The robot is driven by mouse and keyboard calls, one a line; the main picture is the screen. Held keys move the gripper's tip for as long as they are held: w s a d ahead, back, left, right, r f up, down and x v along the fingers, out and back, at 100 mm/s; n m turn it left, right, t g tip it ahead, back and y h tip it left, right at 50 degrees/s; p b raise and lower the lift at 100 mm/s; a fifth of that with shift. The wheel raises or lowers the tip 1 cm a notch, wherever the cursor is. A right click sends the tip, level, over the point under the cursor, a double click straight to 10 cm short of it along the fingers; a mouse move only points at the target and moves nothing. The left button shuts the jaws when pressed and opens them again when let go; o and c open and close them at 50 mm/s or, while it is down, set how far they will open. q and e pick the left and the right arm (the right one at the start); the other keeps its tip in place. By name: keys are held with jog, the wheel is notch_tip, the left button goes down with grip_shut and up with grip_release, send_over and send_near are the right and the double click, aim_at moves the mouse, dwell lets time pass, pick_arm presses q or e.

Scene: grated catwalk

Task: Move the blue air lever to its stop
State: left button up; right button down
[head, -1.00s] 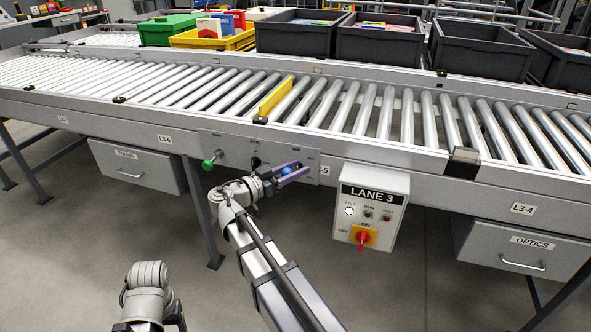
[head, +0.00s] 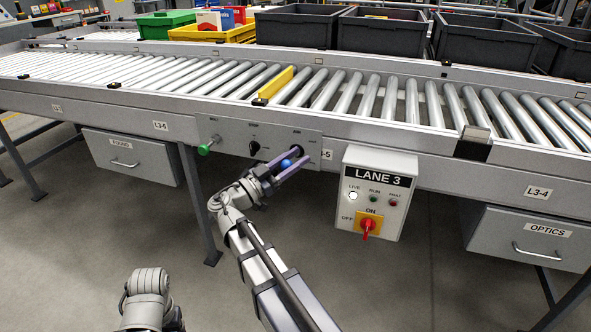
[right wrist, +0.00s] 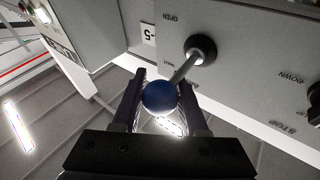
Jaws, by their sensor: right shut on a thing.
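The blue air lever has a round blue ball knob (head: 286,163), in front of the right part of a grey control panel (head: 228,143) on the conveyor's side. In the right wrist view the ball (right wrist: 160,97) sits between the two fingers of my right gripper (right wrist: 160,92), which is shut on it. A metal rod (right wrist: 184,68) runs from the ball to a round black collar on the panel, near an "OPEN" mark. In the head view my right gripper (head: 293,166) reaches up and right around the ball. My left gripper is not in view.
A green knob (head: 204,149) and a black knob (head: 254,147) sit left of the lever on the panel. The LANE 3 box (head: 378,195) with a red switch stands close on the right. A drawer (head: 133,158) hangs at left. The floor below is clear.

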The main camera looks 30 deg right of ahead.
jog(key=shift+d+f+m+g+h+b, duration=0.1)
jog(key=shift+f+m+g+h+b, duration=0.5)
jog(key=shift+m+b, duration=0.7)
jog(key=shift+a+f+m+g+h+b, duration=0.1)
jog(key=shift+f+m+g+h+b, duration=0.5)
jog(key=shift+b, duration=1.05)
jog(key=shift+d+f+m+g+h+b, duration=0.1)
jog(key=shift+f+m+g+h+b, duration=0.2)
jog(key=shift+m+g+h+b, duration=0.85)
jog(key=shift+m+b, duration=0.25)
jog(key=shift+b, duration=0.1)
jog(key=shift+t, duration=0.35)
jog(key=shift+c, duration=2.3)
grip_release()
jog(key=w+a+f+b, duration=0.1)
jog(key=a+f+b, duration=0.2)
jog(key=a, duration=1.2)
jog(key=shift+w+a, duration=0.4)
